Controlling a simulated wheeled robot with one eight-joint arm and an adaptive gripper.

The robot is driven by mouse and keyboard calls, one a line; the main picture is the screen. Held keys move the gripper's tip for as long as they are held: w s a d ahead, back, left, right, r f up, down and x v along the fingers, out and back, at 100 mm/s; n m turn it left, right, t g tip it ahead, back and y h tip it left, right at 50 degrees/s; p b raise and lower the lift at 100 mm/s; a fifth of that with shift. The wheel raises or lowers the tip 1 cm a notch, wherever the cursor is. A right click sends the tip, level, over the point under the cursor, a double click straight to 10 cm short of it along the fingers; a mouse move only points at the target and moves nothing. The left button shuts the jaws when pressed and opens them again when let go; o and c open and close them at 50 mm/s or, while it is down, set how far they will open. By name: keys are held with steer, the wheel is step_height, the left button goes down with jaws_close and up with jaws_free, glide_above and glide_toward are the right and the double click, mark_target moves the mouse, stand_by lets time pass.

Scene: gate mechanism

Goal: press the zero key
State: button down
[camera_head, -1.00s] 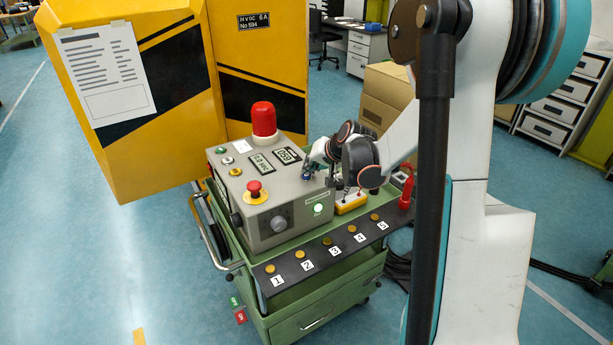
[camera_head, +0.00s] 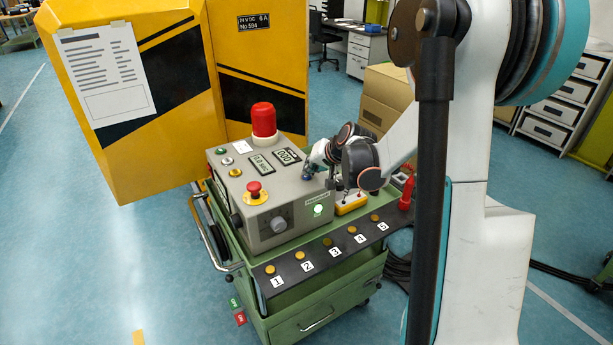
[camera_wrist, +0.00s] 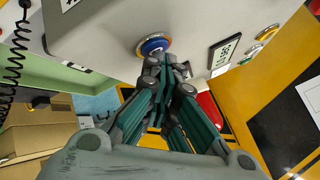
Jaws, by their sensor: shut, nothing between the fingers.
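A red lamp (camera_head: 263,120), a red mushroom button (camera_head: 254,190) and a lit white-green button (camera_head: 318,209) are on the box. A yellow meter (camera_head: 350,204) and a red tool (camera_head: 407,190) lie beside it on the green cart (camera_head: 310,318). A yellow cabinet (camera_head: 180,160) stands behind.

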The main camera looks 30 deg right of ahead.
steer(key=shift+r+p, duration=0.45)
steer(key=shift+r, duration=0.3)
steer(key=shift+r+p, duration=1.75)
steer(key=shift+r, duration=0.8)
